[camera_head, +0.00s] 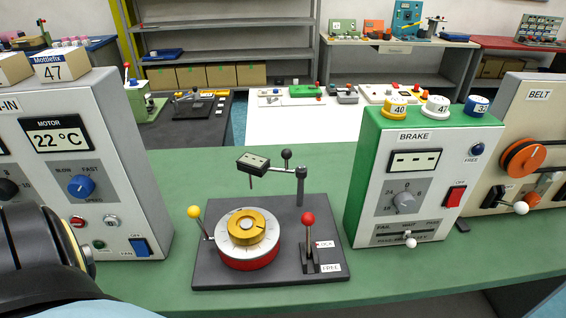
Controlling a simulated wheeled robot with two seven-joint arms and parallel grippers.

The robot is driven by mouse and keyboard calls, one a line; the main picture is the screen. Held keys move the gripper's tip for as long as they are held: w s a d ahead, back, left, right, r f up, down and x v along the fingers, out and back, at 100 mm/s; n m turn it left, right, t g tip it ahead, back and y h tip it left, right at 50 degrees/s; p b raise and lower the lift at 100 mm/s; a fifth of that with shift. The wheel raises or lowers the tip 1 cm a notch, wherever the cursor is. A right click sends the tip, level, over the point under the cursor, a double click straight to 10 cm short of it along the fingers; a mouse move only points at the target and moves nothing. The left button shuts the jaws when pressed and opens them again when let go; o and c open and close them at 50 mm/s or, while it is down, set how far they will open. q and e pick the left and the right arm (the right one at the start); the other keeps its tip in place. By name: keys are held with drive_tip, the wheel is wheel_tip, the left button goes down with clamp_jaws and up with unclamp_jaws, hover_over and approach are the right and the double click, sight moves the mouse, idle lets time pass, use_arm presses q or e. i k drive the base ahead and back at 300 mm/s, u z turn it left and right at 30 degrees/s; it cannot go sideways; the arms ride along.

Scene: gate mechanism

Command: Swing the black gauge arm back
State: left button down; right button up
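A small black knob (286,155) stands up from the arm. A red-knobbed lever (308,219) stands about upright beside the labels LOCK and FREE, nearer LOCK. A yellow-knobbed lever (194,212) is left of the dial. Neither gripper shows; part of my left arm fills the lower left.
A grey motor panel (139,160) stands left of the mechanism and a green BRAKE box (364,180) stands close on its right. The green bench (210,180) is clear behind the plate. A cream BELT panel (530,110) is far right.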

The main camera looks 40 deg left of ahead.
sight(285, 154)
drive_tip(key=z, duration=0.05)
drive_tip(key=k, duration=0.3)
drive_tip(key=u, duration=0.75)
